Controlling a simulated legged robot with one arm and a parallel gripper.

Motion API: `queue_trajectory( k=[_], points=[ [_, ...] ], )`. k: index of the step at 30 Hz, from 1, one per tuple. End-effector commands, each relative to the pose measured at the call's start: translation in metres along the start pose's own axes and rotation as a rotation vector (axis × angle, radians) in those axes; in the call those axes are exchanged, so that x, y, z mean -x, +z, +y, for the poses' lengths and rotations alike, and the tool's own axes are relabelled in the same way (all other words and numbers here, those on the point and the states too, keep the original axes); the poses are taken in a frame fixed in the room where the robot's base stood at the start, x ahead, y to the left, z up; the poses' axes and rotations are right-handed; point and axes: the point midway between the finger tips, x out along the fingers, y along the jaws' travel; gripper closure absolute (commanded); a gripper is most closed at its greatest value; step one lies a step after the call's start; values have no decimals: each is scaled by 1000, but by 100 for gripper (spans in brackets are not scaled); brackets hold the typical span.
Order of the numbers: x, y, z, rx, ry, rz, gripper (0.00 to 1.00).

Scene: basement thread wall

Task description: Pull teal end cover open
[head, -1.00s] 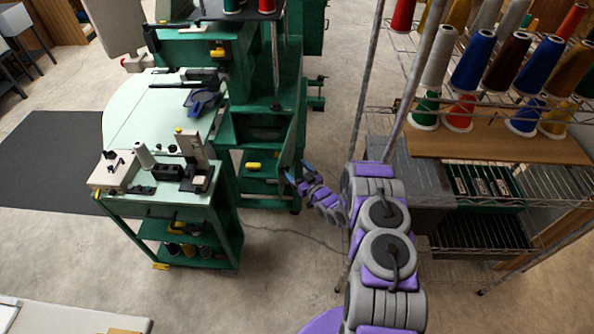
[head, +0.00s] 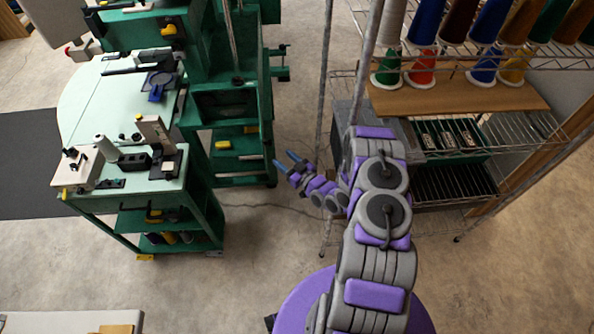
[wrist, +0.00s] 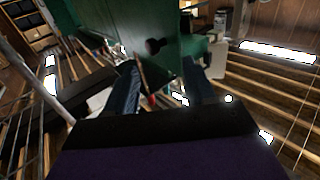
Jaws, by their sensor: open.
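The teal-green machine cabinet (head: 222,82) stands left of centre in the head view. Its narrow end panel, the end cover (head: 266,112), faces my arm and is seen nearly edge-on. I cannot tell how far it is open. My gripper (head: 286,161) is open, with its blue fingers pointing at the cabinet, just right of the cover and apparently apart from it. In the wrist view a green panel with a dark knob (wrist: 155,46) is ahead, above and between my two spread fingers (wrist: 162,92). Nothing is held.
A green-legged worktable (head: 120,165) with small machines stands at left. A wire rack (head: 460,135) with thread cones is at right, its upright post close to my arm. Bare concrete floor (head: 260,235) lies between them.

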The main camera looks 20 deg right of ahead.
Motion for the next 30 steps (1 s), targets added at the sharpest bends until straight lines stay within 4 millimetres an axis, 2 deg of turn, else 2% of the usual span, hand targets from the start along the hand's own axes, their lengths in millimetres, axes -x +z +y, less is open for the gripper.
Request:
queue_trajectory(
  k=[1, 6, 12, 18, 30],
  points=[
    [10, 0, 1, -3, 4, -2, 46],
    [38, 0, 0, -1, 0, 1, 46],
    [60, 0, -1, -3, -2, 2, 46],
    [67, 0, -2, -1, -5, 2, 46],
    [67, 0, -3, 0, -6, 2, 46]
  ],
)
